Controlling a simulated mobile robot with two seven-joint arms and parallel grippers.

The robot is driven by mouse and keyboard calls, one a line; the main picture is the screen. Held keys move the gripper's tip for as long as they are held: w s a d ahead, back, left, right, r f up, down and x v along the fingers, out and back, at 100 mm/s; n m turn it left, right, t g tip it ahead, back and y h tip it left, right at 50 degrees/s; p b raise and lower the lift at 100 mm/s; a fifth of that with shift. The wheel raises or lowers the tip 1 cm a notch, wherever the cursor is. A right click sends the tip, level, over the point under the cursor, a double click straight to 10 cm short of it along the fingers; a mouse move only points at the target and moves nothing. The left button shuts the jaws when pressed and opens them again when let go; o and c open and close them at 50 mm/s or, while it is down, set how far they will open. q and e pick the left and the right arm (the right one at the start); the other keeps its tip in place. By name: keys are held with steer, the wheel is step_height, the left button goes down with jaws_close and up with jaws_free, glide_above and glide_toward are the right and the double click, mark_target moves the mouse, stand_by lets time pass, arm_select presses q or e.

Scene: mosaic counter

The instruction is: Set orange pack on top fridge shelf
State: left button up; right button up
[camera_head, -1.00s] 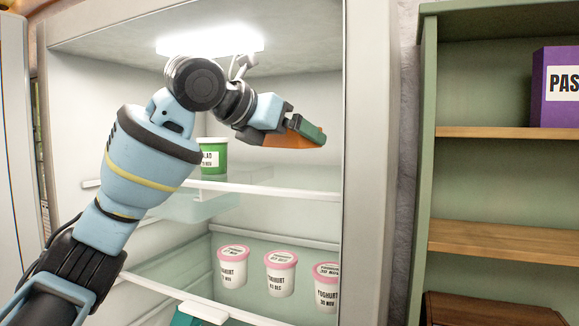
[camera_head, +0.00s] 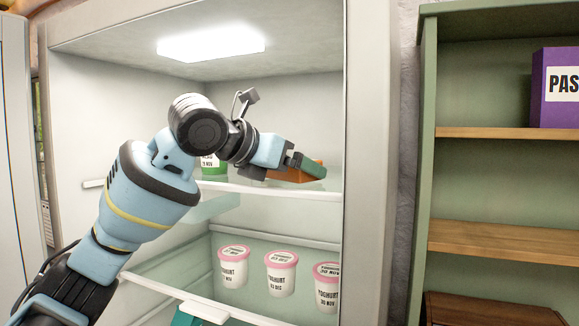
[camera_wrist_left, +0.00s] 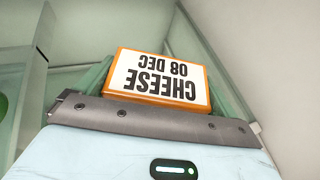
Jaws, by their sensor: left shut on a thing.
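The orange pack (camera_head: 287,176) is in my left gripper (camera_head: 305,168), low over the top fridge shelf (camera_head: 245,187). In the left wrist view the pack (camera_wrist_left: 160,77) shows a white label reading "CHEESE 08 DEC", upside down, between the two green fingers. The gripper is shut on it. Whether the pack's underside touches the shelf I cannot tell. A green salad tub (camera_head: 213,165) stands on the same shelf to the left, partly hidden by my arm. My right gripper is not in view.
Pink-lidded yoghurt tubs (camera_head: 280,273) stand on the shelf below. The fridge's right side wall (camera_head: 366,160) is close to the gripper. A green cabinet (camera_head: 428,160) with a purple pasta box (camera_head: 556,90) stands to the right. A lit lamp (camera_head: 211,43) is on the fridge ceiling.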

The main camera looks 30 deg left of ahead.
arm_select(q)
steer(key=o, duration=0.9)
steer(key=shift+f, duration=0.15)
steer(key=shift+c, duration=0.2)
steer(key=shift+r, duration=0.2)
steer(key=v, duration=1.2)
